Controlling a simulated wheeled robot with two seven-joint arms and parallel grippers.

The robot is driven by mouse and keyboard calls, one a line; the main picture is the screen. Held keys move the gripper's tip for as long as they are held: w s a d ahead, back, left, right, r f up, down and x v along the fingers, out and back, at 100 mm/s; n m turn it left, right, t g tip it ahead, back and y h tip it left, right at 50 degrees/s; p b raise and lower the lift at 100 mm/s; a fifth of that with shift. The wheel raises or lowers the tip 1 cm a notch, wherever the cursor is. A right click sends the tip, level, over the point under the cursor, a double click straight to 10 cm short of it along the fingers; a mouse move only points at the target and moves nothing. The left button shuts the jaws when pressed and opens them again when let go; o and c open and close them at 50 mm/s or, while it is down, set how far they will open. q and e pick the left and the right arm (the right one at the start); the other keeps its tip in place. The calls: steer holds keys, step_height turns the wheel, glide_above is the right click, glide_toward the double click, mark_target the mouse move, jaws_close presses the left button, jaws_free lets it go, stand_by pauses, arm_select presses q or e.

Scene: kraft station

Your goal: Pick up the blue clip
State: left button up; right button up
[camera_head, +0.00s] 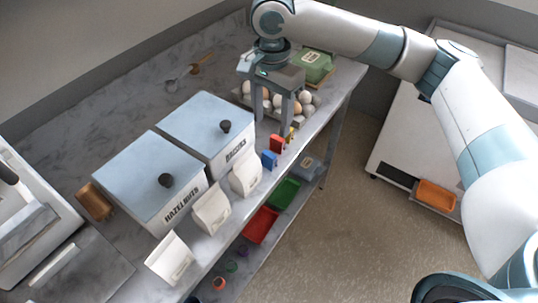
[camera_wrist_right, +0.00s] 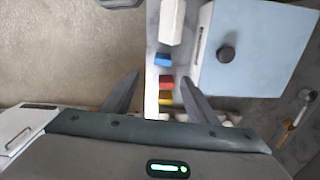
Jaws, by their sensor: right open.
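The blue clip (camera_head: 269,159) stands near the front edge of the grey counter, in front of the white bags' right end. It also shows in the right wrist view (camera_wrist_right: 163,59), beyond the fingertips. A red clip (camera_head: 277,143) and a yellow clip (camera_head: 290,134) stand in a row behind it. My right gripper (camera_head: 273,118) points down, open and empty, above the counter by the egg carton. In the wrist view its fingers (camera_wrist_right: 160,79) spread to either side of the red clip (camera_wrist_right: 167,82), apart from the blue clip. My left gripper is not in view.
Eggs in a carton (camera_head: 305,97) and a green box (camera_head: 314,66) are behind the gripper. Two blue-lidded tins (camera_head: 137,176) (camera_head: 207,125) and several white bags (camera_head: 212,209) are to the left. Red (camera_head: 261,226) and green (camera_head: 283,194) trays lie on a lower shelf.

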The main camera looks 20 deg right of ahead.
mark_target(269, 154)
step_height(269, 154, down, 9)
steer(key=shift+f+p, duration=0.1)
steer(key=shift+p, duration=0.9)
steer(key=shift+w+a+f+p, duration=0.1)
steer(key=shift+f+p, duration=0.35)
steer(key=shift+p, duration=0.05)
step_height(269, 154, down, 3)
steer(key=shift+w+a+f+p, duration=0.1)
steer(key=shift+w+p, duration=0.05)
steer(key=shift+p, duration=0.45)
steer(key=shift+f, duration=0.5)
steer(key=c, duration=1.1)
